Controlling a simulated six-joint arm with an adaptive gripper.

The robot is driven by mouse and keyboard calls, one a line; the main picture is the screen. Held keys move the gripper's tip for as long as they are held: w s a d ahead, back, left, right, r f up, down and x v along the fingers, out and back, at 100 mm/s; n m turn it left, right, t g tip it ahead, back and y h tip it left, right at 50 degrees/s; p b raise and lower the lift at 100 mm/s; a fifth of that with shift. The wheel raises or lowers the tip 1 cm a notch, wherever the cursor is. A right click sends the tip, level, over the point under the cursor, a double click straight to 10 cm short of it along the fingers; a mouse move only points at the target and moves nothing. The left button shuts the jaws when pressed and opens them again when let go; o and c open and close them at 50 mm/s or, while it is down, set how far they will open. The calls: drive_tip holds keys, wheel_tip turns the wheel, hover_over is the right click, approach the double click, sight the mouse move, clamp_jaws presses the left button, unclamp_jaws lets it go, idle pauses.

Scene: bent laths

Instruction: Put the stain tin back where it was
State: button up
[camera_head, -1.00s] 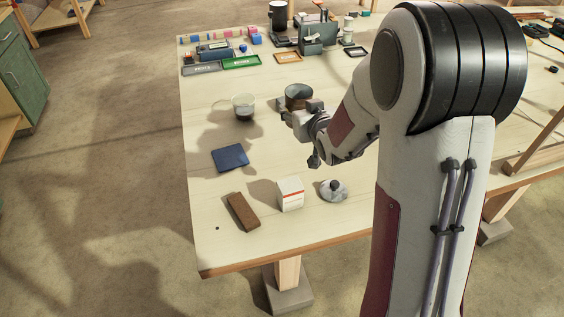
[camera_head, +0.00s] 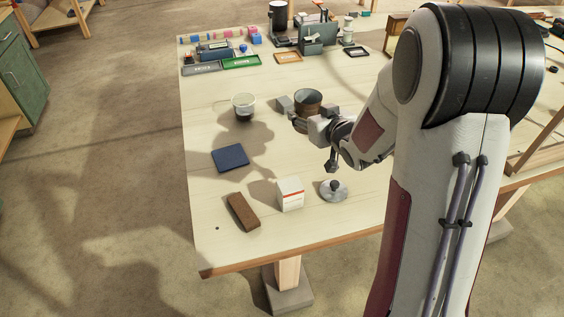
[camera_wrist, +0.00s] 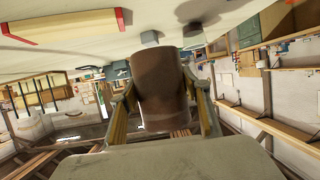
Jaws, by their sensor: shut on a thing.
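The stain tin, as I take it, is a brown, round, open-topped vessel (camera_head: 308,98) in the middle of the table in the head view. It also fills the centre of the wrist view (camera_wrist: 160,85). My gripper (camera_head: 302,112) is shut on it, with one finger on each side of its wall in the wrist view (camera_wrist: 163,100). The tin looks upright and seems held above the table, though the gap beneath is hard to judge. Its lower part is partly hidden by my gripper in the head view.
Near my gripper stand a glass jar with dark contents (camera_head: 243,106), a dark blue square (camera_head: 230,158), a brown block (camera_head: 243,211), a white-and-red box (camera_head: 290,194) and a grey knobbed lid (camera_head: 333,190). Trays (camera_head: 240,62) and tools line the back.

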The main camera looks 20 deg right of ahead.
drive_tip(key=shift+w+a+r+n+y, duration=0.1)
drive_tip(key=shift+w+a+n+y, duration=0.05)
drive_tip(key=shift+a+n+y, duration=0.6)
drive_tip(key=shift+a+n+g+y, duration=0.3)
drive_tip(key=shift+a+n+y, duration=0.15)
drive_tip(key=shift+a+y, duration=0.2)
drive_tip(key=a, duration=0.1)
drive_tip(key=s+a+n+y, duration=0.1)
drive_tip(key=a, duration=0.1)
drive_tip(key=s+a+n+g+y, duration=0.1)
drive_tip(key=shift+a, duration=0.2)
drive_tip(key=shift+f, duration=0.2)
drive_tip(key=shift+f, duration=2.85)
drive_tip(key=shift+f, duration=0.1)
drive_tip(key=shift+f, duration=1.95)
